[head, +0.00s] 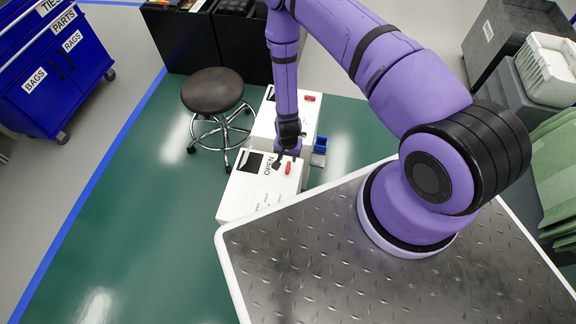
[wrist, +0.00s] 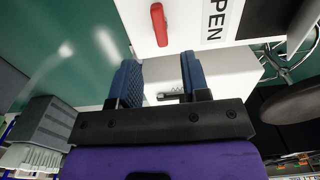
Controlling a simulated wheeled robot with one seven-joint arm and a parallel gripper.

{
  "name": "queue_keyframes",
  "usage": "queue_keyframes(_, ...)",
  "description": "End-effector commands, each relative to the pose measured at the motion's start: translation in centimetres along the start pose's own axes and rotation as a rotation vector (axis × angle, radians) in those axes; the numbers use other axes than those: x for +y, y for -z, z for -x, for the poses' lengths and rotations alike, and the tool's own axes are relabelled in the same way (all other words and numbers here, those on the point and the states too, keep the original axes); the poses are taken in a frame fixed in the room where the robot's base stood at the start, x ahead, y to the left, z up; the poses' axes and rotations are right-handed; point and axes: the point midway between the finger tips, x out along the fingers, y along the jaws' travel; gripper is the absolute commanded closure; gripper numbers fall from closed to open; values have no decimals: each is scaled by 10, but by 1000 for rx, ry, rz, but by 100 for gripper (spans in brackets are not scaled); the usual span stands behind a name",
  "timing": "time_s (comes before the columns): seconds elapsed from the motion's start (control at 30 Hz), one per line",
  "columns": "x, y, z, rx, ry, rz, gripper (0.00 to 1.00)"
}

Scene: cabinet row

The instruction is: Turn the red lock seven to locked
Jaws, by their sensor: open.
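A red lock handle (head: 288,168) sits on the top of the near white cabinet (head: 245,196), beside an OPEN label (head: 270,165). No number that would mark it as seven is readable. In the wrist view the same red handle (wrist: 159,24) lies just beyond the fingertips, in line with the gap between them, close to the partly cut-off label (wrist: 214,20). My gripper (head: 288,158) is over the near cabinet's back part, fingers apart and empty. In the wrist view my gripper (wrist: 162,65) shows two blue fingers, with nothing between them.
A second white cabinet (head: 298,128) with its own red handle (head: 311,98) stands behind the near one. A black-seated stool (head: 212,91) stands to the left, and a blue bin (head: 319,150) to the right. Green floor at left is clear.

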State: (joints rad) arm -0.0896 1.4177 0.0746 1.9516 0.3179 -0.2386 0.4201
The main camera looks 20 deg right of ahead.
Motion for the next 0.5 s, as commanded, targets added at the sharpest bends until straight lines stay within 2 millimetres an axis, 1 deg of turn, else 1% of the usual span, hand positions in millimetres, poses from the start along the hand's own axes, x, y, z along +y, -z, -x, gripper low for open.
queue_keyframes(0.03,1,-1,-10,-1,-1,0,57)
queue_keyframes(0.1,1,0,-22,-1,-1,0,57)
queue_keyframes(0.3,1,0,-53,0,-1,0,57)
queue_keyframes(0.5,0,0,-75,0,-1,0,57)
